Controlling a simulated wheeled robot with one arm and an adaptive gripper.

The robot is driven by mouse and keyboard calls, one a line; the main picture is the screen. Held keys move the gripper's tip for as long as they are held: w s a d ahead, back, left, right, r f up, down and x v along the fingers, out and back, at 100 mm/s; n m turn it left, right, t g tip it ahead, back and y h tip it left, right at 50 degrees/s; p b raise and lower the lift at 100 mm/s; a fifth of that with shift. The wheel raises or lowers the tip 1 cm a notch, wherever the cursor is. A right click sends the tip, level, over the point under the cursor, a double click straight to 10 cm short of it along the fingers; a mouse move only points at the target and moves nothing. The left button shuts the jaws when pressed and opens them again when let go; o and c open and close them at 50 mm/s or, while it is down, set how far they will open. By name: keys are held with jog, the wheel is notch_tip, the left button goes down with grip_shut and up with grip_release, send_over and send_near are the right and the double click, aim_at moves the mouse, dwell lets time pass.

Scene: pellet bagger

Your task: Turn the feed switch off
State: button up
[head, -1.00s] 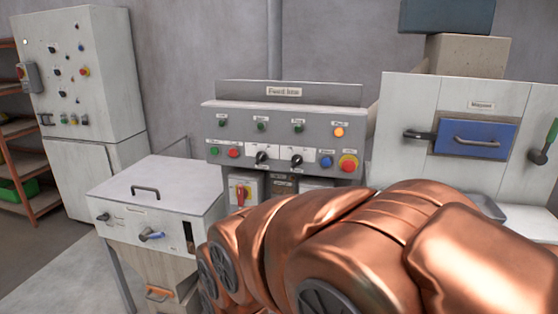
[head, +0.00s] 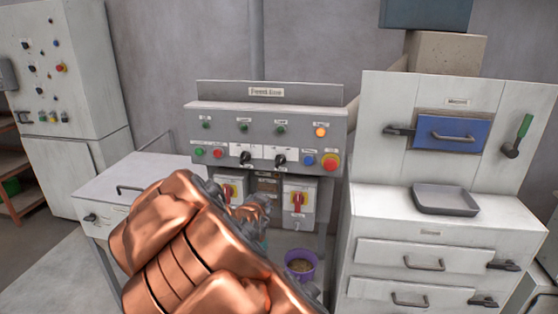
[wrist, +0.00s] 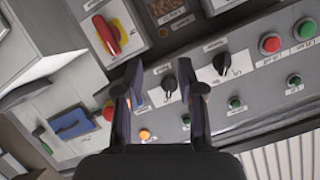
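The grey feed line panel (head: 265,135) stands in the middle of the head view. It has two black selector knobs, a left one (head: 246,157) and a right one (head: 280,160); their small labels are unreadable, so I cannot tell which is the feed switch. In the wrist view the panel appears turned over. My gripper (wrist: 165,85) is open and empty there, with the right knob (wrist: 168,85) showing between its fingertips and the left knob (wrist: 222,62) beyond one finger. Contact cannot be told. In the head view my copper arm hides most of the gripper.
Red-yellow rotary switches (head: 297,198) sit below the panel. A red stop button (head: 331,161) and a blue button (head: 309,160) lie right of the knobs. A purple bucket (head: 300,264) stands below. A drawer cabinet with a grey tray (head: 445,199) is at right.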

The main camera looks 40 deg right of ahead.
aim_at(280, 162)
jog(key=shift+w+d+r+m+t+h+p, duration=0.3)
jog(key=shift+w+d+r+h+p, duration=0.6)
jog(key=shift+d, duration=1)
jog(key=shift+w+d+r+m+t+h+p, duration=0.15)
jog(key=shift+w+d+r+t+h+p, duration=0.35)
jog(key=shift+d+r, duration=1.1)
jog(key=shift+w+d+r+m+t+h+p, duration=0.25)
jog(key=shift+w+d+r+h+p, duration=0.45)
jog(key=shift+d, duration=1.5)
jog(key=shift+w+d+f+p, duration=0.1)
jog(key=shift+w+d+p, duration=0.25)
jog(key=shift+w+d, duration=0.1)
jog(key=shift+c, duration=0.4)
grip_shut()
